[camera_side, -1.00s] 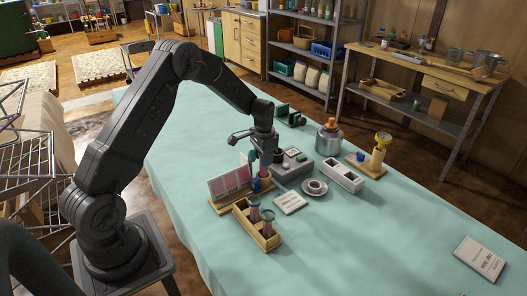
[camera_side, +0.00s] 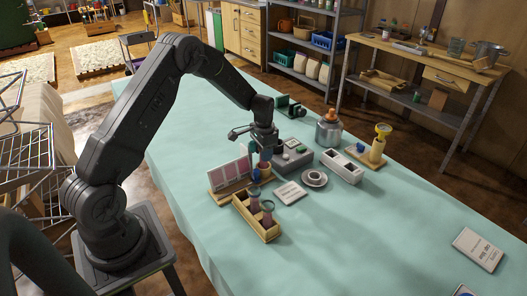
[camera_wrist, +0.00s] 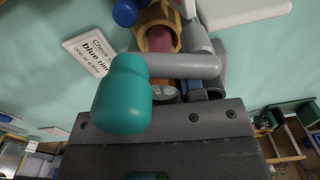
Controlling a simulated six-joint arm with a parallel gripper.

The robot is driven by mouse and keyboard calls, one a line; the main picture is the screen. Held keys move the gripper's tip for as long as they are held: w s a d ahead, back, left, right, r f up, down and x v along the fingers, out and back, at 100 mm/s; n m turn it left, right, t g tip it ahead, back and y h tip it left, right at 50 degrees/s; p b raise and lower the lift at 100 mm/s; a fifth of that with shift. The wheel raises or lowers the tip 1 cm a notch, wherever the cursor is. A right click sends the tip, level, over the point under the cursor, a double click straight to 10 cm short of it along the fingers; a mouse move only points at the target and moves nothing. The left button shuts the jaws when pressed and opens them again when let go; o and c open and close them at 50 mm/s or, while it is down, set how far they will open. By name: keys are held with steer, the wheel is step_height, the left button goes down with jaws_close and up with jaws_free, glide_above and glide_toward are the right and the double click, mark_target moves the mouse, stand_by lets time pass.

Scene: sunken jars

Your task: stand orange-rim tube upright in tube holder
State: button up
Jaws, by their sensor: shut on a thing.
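My gripper (camera_side: 263,155) points down in the side view, over the right end of a wooden base with a pink panel (camera_side: 229,174). It also shows in the wrist view (camera_wrist: 188,88). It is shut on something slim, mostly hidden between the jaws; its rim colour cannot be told. Just below is an orange-brown cup (camera_side: 264,167), seen in the wrist view as a tan ring (camera_wrist: 142,28) with a reddish inside. I cannot tell whether the held thing is inside it. A wooden rack (camera_side: 246,221) in front holds tubes (camera_side: 254,199) with purplish contents.
A blue knob (camera_side: 256,177) is beside the cup. A card (camera_side: 290,193), a cup and saucer (camera_side: 314,178), a white tray (camera_side: 342,167) and a grey device (camera_side: 296,156) stand to the right. A teal capsule (camera_wrist: 122,95) blocks part of the wrist view. The table's front right is mostly clear.

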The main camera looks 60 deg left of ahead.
steer(key=shift+f, duration=0.3)
steer(key=o, duration=1)
steer(key=shift+r, duration=0.1)
steer(key=shift+r, duration=9.85)
